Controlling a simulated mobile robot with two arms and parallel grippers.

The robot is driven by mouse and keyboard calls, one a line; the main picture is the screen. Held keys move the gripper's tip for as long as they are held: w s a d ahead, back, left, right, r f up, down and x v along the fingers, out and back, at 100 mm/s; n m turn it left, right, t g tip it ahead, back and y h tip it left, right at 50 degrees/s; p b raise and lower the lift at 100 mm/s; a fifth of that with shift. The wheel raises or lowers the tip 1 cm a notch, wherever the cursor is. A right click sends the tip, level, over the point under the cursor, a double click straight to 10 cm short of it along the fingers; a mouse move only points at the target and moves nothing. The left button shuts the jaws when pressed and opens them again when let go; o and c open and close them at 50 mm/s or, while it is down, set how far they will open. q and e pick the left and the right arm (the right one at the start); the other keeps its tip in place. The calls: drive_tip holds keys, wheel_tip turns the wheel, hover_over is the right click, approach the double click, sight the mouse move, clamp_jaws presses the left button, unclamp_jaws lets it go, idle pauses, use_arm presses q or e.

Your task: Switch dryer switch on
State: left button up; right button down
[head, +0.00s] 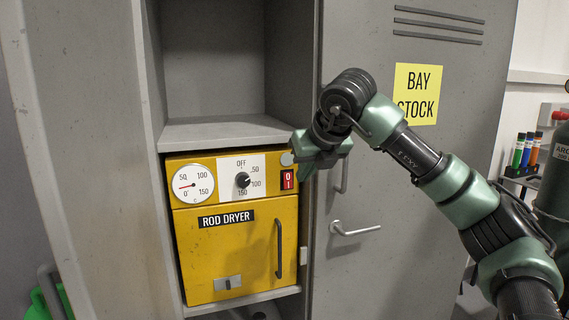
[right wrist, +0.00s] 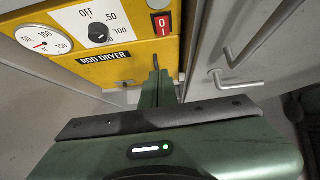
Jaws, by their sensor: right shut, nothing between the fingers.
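The yellow rod dryer (head: 233,255) sits on a shelf in the grey locker. Its red rocker switch (head: 288,179), marked 0 and 1, is at the upper right of its front panel. The switch also shows in the right wrist view (right wrist: 162,24). Which way the rocker is tipped is too small to tell. My right gripper (head: 304,172) is shut and empty, just right of the switch in the head view. In the right wrist view its closed fingers (right wrist: 156,68) point at the dryer front, below the switch. Contact with the dryer is not clear. My left gripper is not in view.
The dryer has a black knob (head: 242,180), a dial gauge (head: 193,184) and a dark door handle (head: 279,249). The locker door (head: 400,185) on the right carries a lever handle (head: 355,230). The shelf above the dryer (head: 215,131) is empty.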

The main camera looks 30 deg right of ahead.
drive_tip(key=d+r, duration=0.1)
drive_tip(key=p, duration=0.3)
approach(289, 188)
wheel_tip(289, 188, down, 3)
drive_tip(key=shift+w+d+f+p, duration=0.1)
drive_tip(key=shift+w+f+p, duration=0.15)
drive_tip(key=shift+w+p, duration=0.3)
drive_tip(key=shift+w+d+f+p, duration=0.1)
drive_tip(key=shift+w+f+p, duration=0.15)
drive_tip(key=shift+w, duration=0.45)
drive_tip(key=shift+w+d+f+p, duration=0.1)
drive_tip(key=shift+w+f+p, duration=0.1)
drive_tip(key=shift+w+p, duration=0.4)
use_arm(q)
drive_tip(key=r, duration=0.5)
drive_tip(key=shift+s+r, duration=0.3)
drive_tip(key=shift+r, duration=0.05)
